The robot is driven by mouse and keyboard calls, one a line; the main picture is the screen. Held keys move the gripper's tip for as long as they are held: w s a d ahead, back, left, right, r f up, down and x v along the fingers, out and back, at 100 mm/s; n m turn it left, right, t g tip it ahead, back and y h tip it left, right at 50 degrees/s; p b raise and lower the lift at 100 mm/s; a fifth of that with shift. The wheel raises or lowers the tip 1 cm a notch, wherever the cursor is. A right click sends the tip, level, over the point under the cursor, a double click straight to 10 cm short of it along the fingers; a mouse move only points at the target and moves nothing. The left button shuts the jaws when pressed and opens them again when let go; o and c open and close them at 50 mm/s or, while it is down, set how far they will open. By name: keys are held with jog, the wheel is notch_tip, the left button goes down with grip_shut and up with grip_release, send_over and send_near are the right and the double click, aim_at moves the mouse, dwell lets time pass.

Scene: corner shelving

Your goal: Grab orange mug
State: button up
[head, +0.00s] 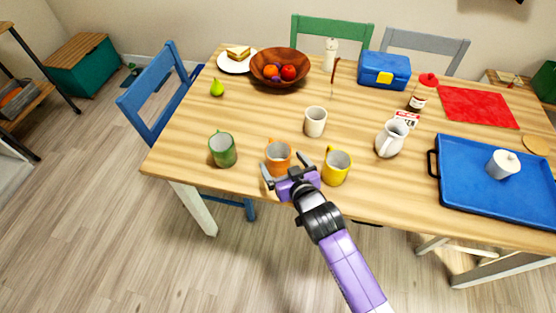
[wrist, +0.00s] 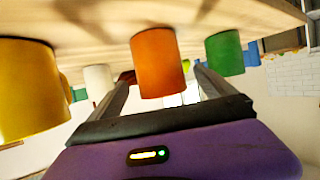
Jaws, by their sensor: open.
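The orange mug (head: 278,157) stands upright near the front edge of the table, between a green mug (head: 222,149) and a yellow mug (head: 336,167). My gripper (head: 285,170) is open at the table's front edge, just in front of the orange mug. In the wrist view, which looks tilted or upside down, the orange mug (wrist: 159,62) shows between and beyond the two open fingers. The yellow mug (wrist: 27,90) is to its left there and the green mug (wrist: 224,53) to its right. I cannot tell whether a finger touches the orange mug.
A white mug (head: 315,121) stands behind the orange one. A white jug (head: 391,138) and a blue tray (head: 489,205) are to the right. A wooden bowl of fruit (head: 279,68), a sandwich plate (head: 237,62) and a blue lunch box (head: 384,70) are at the back. The table's left middle is clear.

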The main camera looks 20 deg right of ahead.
aim_at(274, 150)
jog(key=shift+x, duration=2.4)
jog(key=shift+f, duration=0.2)
jog(key=c, duration=1.7)
jog(key=shift+c, duration=0.3)
jog(key=shift+r, duration=0.2)
